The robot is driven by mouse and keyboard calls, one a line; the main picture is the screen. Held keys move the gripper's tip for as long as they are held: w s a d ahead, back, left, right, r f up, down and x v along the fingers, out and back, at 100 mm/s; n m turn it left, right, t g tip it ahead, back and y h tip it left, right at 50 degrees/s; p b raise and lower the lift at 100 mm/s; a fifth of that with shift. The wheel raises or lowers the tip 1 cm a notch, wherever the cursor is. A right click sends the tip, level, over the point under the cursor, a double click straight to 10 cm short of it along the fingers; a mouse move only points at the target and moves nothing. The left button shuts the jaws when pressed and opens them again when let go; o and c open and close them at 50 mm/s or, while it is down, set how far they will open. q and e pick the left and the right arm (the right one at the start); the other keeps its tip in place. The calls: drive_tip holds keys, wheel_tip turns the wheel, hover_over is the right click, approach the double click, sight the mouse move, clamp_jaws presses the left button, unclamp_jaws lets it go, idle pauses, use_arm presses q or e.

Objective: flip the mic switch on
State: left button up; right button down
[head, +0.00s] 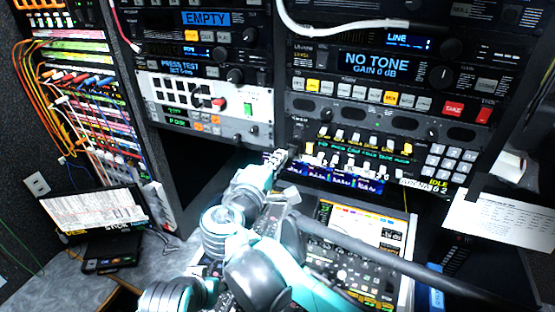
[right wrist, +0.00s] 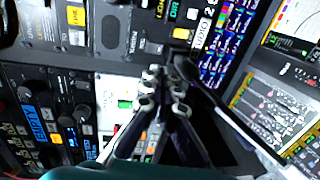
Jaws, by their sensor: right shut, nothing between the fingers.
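My right gripper (head: 275,157) reaches up to the rack at the left end of the switch panel (head: 418,160). Its fingers are together and empty. In the right wrist view the shut fingertips (right wrist: 165,78) are in front of the panels, close to a dark panel edge. I cannot tell whether they touch it. A row of small pale switches (head: 357,138) runs along the switch panel, to the right of the gripper. I cannot read which one is the mic switch, nor its position; the gripper may hide it. My left gripper is not in view.
A mixing desk with a lit screen (head: 357,228) lies below the rack. A "NO TONE" unit (head: 375,65) is above the switch panel. A white cable (head: 340,28) loops across the top. A laptop (head: 95,212) and patch cables are at left. Papers (head: 500,220) hang at right.

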sight(297, 137)
drive_tip(key=p+x, duration=0.1)
drive_tip(key=x, duration=0.9)
drive_tip(key=shift+w, duration=0.1)
drive_tip(key=shift+w+d+f, duration=0.15)
drive_tip(key=shift+w+f, duration=0.05)
drive_tip(key=shift+f, duration=0.05)
drive_tip(key=shift+r, duration=0.1)
